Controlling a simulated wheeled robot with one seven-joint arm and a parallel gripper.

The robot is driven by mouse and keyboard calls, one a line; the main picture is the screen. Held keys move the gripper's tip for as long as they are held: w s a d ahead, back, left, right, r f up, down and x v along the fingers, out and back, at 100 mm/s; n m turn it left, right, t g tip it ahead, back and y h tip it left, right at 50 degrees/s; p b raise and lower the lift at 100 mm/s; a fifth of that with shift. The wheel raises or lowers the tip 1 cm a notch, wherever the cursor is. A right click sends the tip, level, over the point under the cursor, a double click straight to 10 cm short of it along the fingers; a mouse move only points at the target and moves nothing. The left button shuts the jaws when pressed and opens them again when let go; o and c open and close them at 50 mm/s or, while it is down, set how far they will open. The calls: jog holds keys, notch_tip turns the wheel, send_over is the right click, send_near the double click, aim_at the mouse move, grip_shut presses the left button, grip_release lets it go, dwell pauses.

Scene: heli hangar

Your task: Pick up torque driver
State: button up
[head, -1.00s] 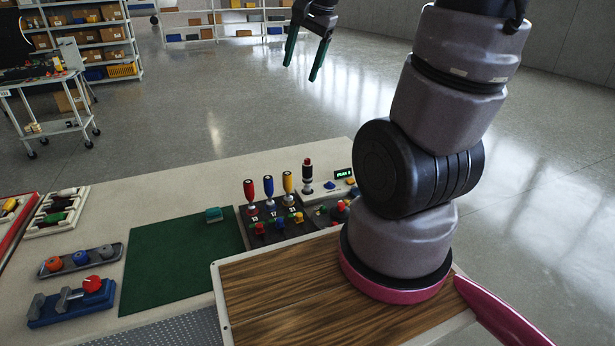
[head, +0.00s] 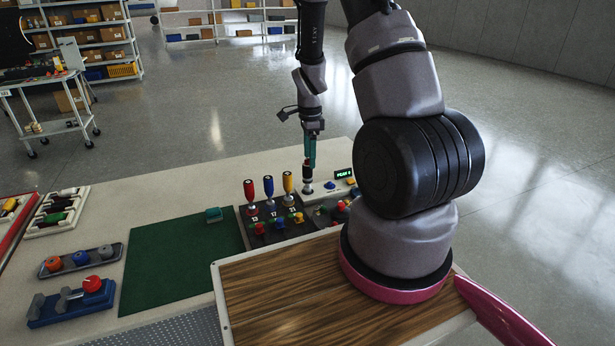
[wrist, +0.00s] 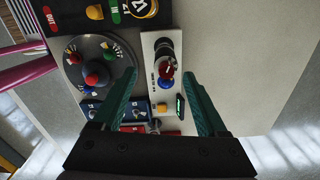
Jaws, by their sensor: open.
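My gripper (head: 310,164) hangs just above the driver's top, pointing down. In the wrist view my gripper (wrist: 160,74) has its two teal fingers apart. The driver (wrist: 165,67) shows near the gap between the fingertips, toward the far side. In the head view the fingers overlap near its top, so I cannot tell whether they touch it.
Red, blue and yellow-handled drivers (head: 269,188) stand in a dark rack left of the tester. A green mat (head: 175,255), a knob tray (head: 80,261) and a blue fixture (head: 70,305) lie further left. The wooden board (head: 270,290) is mostly clear.

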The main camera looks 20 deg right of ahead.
aim_at(308, 175)
jog(key=f, duration=0.8)
jog(key=shift+w+f, duration=0.1)
jog(key=shift+w, duration=0.3)
grip_shut()
